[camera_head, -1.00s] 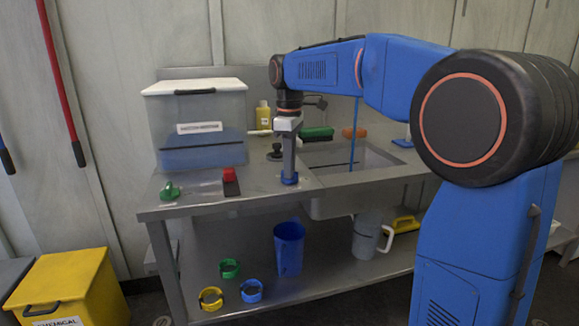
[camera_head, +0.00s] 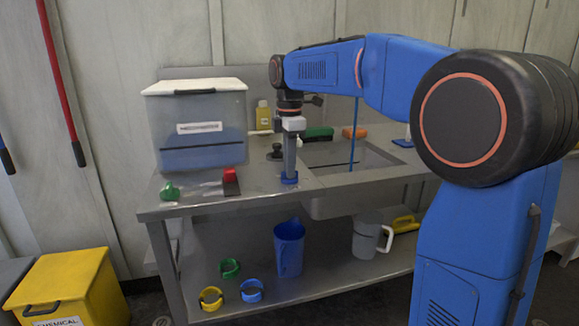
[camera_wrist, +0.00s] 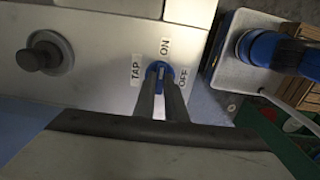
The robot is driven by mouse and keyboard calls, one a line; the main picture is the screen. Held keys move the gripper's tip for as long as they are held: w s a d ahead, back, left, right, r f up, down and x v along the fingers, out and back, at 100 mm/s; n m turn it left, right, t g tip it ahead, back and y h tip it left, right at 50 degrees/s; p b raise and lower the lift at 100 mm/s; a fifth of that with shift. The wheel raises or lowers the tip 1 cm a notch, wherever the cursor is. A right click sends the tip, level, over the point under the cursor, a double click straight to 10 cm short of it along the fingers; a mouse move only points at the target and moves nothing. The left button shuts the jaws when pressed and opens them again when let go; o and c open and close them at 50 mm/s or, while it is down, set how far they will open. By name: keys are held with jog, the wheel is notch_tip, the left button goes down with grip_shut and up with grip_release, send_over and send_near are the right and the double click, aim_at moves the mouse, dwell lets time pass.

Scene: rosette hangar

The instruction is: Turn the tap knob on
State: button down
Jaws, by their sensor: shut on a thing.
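The tap knob (camera_head: 289,179) is a small blue round knob on the front part of the steel counter, left of the sink. My gripper (camera_head: 289,172) points straight down, its fingers shut on the knob. In the wrist view the knob (camera_wrist: 161,70) shows between and beyond my fingertips (camera_wrist: 160,80). Labels TAP, ON and OFF stand around it: TAP to the left, ON above, OFF to the right. My fingers cover part of the knob, and I cannot tell which label its mark points to.
The sink (camera_head: 345,160) is right of the knob, with a thin blue vertical strip (camera_head: 354,130) over it. A lidded bin (camera_head: 200,130) stands behind left. A black knob (camera_wrist: 45,55) is nearby.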

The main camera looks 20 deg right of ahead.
dwell(0.3)
jog(key=c, duration=1.8)
grip_release()
notch_tip(320, 180, up, 18)
jog(key=shift+f, duration=0.25)
jog(key=s+d+f+m+t, duration=0.2)
jog(key=s+f+m, duration=0.7)
jog(key=s+f, duration=0.8)
jog(key=s+d+f+m+t, duration=0.2)
jog(key=s+d+f+m, duration=0.3)
jog(key=s+f+m, duration=0.4)
jog(key=s+f, duration=0.7)
jog(key=f, duration=0.1)
jog(key=shift+s+d+f+t, duration=0.15)
jog(key=shift+s+f+t, duration=0.05)
jog(key=shift+s+t, duration=0.2)
